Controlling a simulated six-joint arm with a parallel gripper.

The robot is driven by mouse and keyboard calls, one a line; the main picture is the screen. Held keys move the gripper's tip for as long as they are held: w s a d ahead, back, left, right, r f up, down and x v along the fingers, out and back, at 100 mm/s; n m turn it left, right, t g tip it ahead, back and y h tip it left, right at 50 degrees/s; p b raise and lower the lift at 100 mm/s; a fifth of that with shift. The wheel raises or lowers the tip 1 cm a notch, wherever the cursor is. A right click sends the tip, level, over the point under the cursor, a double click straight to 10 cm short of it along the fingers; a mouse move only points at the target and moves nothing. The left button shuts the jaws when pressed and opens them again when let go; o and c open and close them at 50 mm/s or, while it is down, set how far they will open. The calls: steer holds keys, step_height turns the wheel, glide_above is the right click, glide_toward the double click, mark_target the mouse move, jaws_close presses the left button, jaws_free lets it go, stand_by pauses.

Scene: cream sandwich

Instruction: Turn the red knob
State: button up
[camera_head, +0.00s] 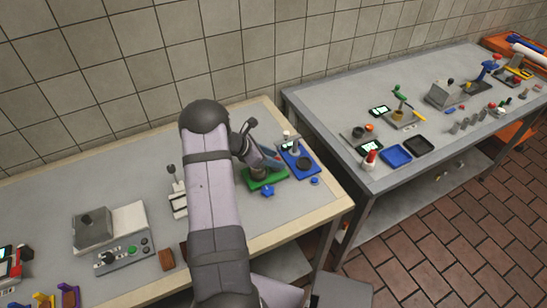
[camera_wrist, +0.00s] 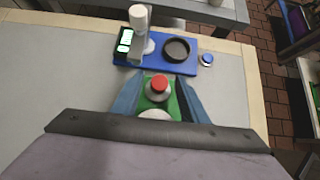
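The red knob (camera_wrist: 159,83) sits on a pale grey round base on a green plate (camera_wrist: 144,102) in the wrist view. My gripper (camera_wrist: 158,79) is open, with one blue finger on each side of the knob. Gaps with green plate show between the fingers and the knob, so they look apart from it. I cannot tell the exact height of the fingertips. In the head view the green plate (camera_head: 267,180) lies near the right end of the table, under my gripper, which hides the knob.
A blue tray (camera_wrist: 190,66) with a white dispenser (camera_wrist: 139,18) and a dark round dish (camera_wrist: 176,49) stands just beyond. A small blue button piece (camera_wrist: 206,59) is at its right. A grey lever device (camera_head: 178,195) stands left of my arm. A second table (camera_head: 330,112) stands to the right.

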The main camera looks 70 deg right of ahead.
jaws_close()
steer(key=shift+w+d+f+m+g+y+b, duration=0.1)
steer(key=shift+d+m+g+y+b, duration=0.1)
steer(key=shift+m+g+y+b, duration=0.7)
steer(key=shift+m, duration=0.7)
steer(key=shift+r, duration=0.2)
jaws_free()
